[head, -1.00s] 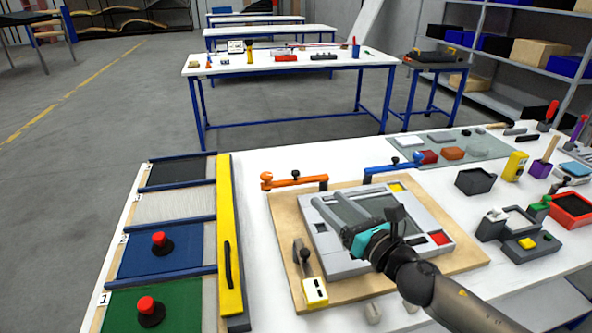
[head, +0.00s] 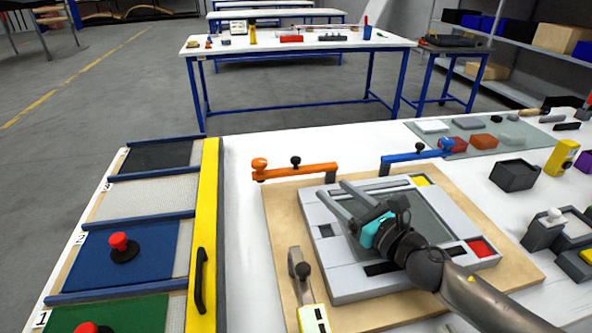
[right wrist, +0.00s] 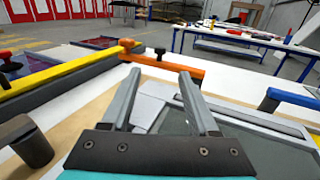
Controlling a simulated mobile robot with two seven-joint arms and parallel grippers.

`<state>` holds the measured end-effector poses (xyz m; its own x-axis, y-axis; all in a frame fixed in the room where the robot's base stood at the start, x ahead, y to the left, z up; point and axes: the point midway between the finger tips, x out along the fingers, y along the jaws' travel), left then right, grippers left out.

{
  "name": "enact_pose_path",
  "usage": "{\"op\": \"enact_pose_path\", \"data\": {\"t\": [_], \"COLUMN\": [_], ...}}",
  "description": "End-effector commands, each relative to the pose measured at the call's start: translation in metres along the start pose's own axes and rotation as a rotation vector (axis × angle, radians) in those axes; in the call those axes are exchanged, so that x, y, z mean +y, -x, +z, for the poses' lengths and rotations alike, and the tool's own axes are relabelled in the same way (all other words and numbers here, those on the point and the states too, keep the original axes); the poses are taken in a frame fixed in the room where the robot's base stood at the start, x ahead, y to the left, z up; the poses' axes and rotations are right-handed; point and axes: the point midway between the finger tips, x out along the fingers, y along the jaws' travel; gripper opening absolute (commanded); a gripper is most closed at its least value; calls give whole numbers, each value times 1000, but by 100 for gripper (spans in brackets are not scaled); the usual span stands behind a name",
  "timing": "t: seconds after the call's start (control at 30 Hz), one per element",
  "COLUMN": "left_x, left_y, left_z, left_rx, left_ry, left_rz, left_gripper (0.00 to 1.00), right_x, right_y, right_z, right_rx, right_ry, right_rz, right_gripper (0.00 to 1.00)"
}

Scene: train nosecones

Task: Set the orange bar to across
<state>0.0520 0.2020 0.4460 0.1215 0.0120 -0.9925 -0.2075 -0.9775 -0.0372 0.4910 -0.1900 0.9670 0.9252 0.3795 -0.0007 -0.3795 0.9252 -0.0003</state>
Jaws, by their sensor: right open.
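The orange bar (head: 312,171) lies roughly left to right at the back left of the wooden board. Its right end is at a short post on the board; its rounded left end reaches beyond the board's left edge. A black knob (head: 295,161) stands on it. In the right wrist view, the orange bar (right wrist: 165,67) shows ahead of the fingertips. My right gripper (head: 332,190) is open and empty, above the grey panel (head: 455,222) and in front of the bar's right end, apart from it. It also shows in the right wrist view (right wrist: 160,76). My left gripper is not in view.
A blue bar (head: 410,157) with a black knob is at the board's back right. A yellow rail (head: 207,230) with a black handle edges the compartments at left.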

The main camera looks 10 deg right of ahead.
Motion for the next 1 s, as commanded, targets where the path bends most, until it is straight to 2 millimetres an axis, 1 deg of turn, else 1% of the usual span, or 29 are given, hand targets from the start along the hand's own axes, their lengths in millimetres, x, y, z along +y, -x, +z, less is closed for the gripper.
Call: {"op": "enact_pose_path", "data": {"t": [0.03, 0.17, 0.37, 0.77, 1.0], "left_x": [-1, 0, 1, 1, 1], "left_y": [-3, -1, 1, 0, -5], "left_z": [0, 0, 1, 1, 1], "left_rx": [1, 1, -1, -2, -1], "left_ry": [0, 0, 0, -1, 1], "left_rz": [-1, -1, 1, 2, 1], "left_gripper": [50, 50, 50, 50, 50], "right_x": [0, 0, 0, 0, 0], "right_y": [-1, -5, -25, -80, -116], "right_z": [-2, -1, 1, 0, -1], "right_rx": [-1, -2, -4, -3, -3], "right_ry": [0, 0, -1, 1, 0], "right_rz": [0, 0, 0, 0, -1], "right_gripper": [61, 61, 61, 61, 61]}}
